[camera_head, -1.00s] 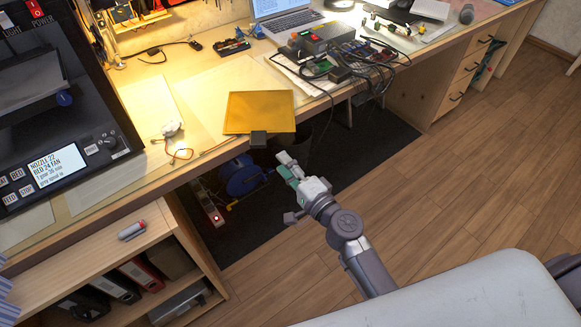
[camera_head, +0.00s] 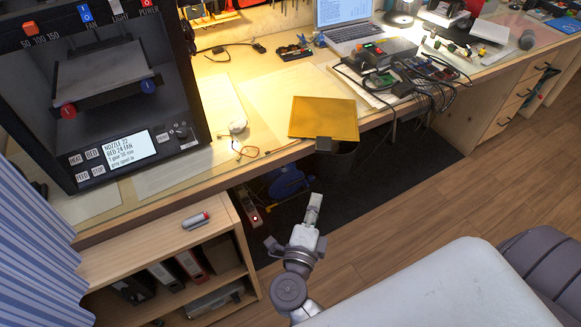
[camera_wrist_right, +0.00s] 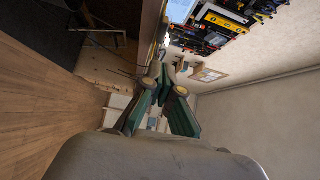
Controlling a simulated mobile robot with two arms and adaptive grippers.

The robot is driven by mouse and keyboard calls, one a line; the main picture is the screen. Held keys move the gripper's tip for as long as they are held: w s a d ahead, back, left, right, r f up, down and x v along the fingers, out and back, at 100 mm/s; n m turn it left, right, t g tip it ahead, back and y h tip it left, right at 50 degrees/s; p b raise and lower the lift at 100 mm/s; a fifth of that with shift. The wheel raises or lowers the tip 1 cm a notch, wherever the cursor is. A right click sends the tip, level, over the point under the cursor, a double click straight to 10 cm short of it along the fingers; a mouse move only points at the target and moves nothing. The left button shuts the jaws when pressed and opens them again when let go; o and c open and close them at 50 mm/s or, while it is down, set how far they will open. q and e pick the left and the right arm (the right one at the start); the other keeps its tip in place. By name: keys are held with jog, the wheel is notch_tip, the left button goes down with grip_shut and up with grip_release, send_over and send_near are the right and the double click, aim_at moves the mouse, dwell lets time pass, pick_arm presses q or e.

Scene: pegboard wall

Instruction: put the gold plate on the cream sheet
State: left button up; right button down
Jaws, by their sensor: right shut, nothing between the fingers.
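The gold plate (camera_head: 323,116) lies flat near the desk's front edge. Its small dark tab (camera_head: 323,144) sticks out past that edge. A large pale cream sheet (camera_head: 272,92) lies on the desk to the left of and behind the plate; the plate appears to overlap its right part. My right gripper (camera_head: 314,203) is in front of the desk, below and apart from the plate's tab, empty and shut. Its fingers also show in the right wrist view (camera_wrist_right: 162,85), where neither plate nor sheet can be made out. My left gripper is not in view.
A printer (camera_head: 100,90) stands on the desk at left. Electronics with cables (camera_head: 410,80) lie right of the plate, and a laptop (camera_head: 345,22) stands behind. A small device with wires (camera_head: 238,127) is left of the plate. A low shelf (camera_head: 150,250) stands at front left.

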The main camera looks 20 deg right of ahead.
send_near(319, 152)
jog(key=s+d, duration=0.2)
jog(key=w, duration=0.2)
jog(key=w+d, duration=0.1)
jog(key=w, duration=0.1)
jog(key=w+d, duration=0.1)
jog(key=w, duration=0.1)
jog(key=shift+w+d+p, duration=0.2)
jog(key=shift+d+p, duration=0.05)
jog(key=shift+p, duration=0.15)
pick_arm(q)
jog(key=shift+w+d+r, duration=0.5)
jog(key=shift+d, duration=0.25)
pick_arm(e)
jog(key=shift+w, duration=0.45)
jog(key=shift+a, duration=0.1)
jog(key=w, duration=0.3)
jog(key=shift+w+a+f, duration=0.1)
jog(key=shift+w, duration=0.1)
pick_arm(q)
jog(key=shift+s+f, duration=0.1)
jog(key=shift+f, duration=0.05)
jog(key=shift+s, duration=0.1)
pick_arm(e)
jog(key=shift+s, duration=0.1)
